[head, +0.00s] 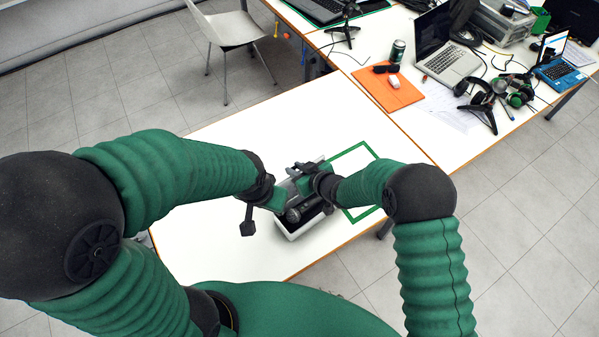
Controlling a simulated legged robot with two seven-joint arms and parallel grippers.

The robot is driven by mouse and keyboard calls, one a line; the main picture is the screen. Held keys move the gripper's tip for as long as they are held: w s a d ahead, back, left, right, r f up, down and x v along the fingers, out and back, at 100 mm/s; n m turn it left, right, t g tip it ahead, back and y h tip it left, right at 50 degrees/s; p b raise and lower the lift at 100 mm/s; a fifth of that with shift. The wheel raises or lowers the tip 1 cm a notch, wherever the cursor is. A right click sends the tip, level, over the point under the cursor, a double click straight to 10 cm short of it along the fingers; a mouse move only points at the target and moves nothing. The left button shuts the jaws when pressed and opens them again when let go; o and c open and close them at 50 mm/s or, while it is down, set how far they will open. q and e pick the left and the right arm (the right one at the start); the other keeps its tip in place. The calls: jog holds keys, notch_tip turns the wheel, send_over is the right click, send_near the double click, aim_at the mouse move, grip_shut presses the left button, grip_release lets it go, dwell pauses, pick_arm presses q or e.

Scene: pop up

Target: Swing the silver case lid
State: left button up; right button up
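The silver case (290,234) sits on the white table in the middle of the head view. Its pale front wall and dark inside show, and the case looks at least partly open. A grey part that may be its lid (318,161) shows behind the grippers. My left gripper (275,203) is at the left side of the case. My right gripper (300,187) is over the case, close to the left one. Both hands hide much of the case and lid. Whether the fingers are shut or touch the lid is too small to tell.
A green square outline (368,148) is marked on the table (228,235) right behind the case. The table is otherwise clear. An adjoining table holds an orange mat (373,91), a can (397,51), laptops and headphones. A white chair (228,28) stands behind.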

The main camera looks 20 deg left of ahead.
grip_shut()
jog(key=shift+s+d+r, duration=0.2)
jog(key=shift+s+d, duration=0.1)
jog(key=shift+d, duration=0.3)
jog(key=shift+s+d+p, duration=0.45)
jog(key=shift+s+d, duration=0.2)
jog(key=shift+d, duration=0.35)
jog(key=d, duration=0.1)
jog(key=s+d, duration=0.2)
jog(key=shift+f, duration=0.25)
